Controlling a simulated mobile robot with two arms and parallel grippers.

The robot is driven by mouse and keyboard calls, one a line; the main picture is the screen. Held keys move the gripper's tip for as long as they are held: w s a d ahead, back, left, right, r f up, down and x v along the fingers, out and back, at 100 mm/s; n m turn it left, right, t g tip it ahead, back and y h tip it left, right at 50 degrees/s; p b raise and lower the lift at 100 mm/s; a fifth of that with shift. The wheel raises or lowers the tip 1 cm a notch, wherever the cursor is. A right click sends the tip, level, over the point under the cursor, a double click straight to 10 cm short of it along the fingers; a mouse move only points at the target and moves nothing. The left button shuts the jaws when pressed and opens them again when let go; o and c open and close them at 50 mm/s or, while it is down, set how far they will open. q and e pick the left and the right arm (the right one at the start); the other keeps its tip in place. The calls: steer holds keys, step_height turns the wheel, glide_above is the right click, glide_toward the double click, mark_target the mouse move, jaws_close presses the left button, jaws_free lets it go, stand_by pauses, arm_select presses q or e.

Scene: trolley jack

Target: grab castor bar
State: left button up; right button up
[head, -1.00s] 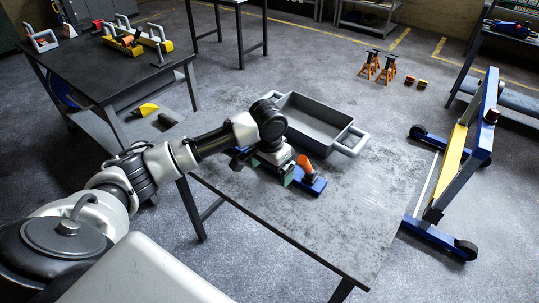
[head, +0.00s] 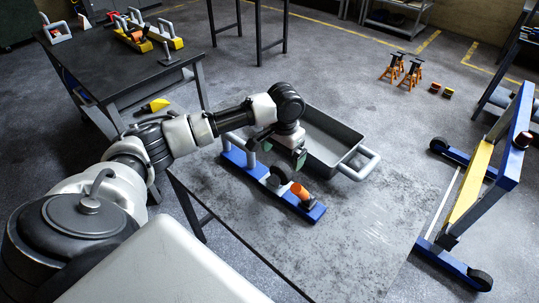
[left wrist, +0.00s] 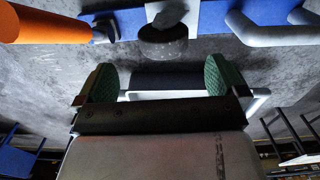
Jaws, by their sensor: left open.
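The castor bar is a blue bar (head: 236,157) lying on the grey table. A grey loop handle stands at its left end, a dark castor wheel (head: 281,173) near its middle and an orange cylinder (head: 300,191) near its right end. My left gripper (head: 282,148) is open and empty, apart from the bar on its far side in the picture. In the left wrist view the green finger pads (left wrist: 162,82) are wide apart, with nothing between them held. The blue bar (left wrist: 212,22), castor wheel (left wrist: 163,43) and orange cylinder (left wrist: 45,22) show beyond them. My right gripper is not in view.
A grey tray (head: 330,160) with loop handles stands just behind the gripper on the table. The table's (head: 340,240) front right is bare. A blue and yellow wheeled frame (head: 480,185) stands on the floor at right. A dark table (head: 105,65) stands back left.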

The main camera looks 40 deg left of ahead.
mark_target(282, 165)
arm_select(q)
steer(key=shift+s+f, duration=0.25)
steer(key=shift+f, duration=1)
steer(key=f, duration=0.2)
steer(key=w+f+p, duration=0.1)
steer(key=f, duration=0.1)
steer(key=shift+a+f, duration=0.2)
steer(key=shift+f, duration=0.45)
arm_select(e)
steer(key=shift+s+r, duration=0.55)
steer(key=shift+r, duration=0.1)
arm_select(q)
steer(key=c, duration=1.7)
steer(key=shift+a+r, duration=0.1)
steer(key=shift+c, duration=0.8)
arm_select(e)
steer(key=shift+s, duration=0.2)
arm_select(q)
steer(key=shift+r, duration=0.15)
jaws_close()
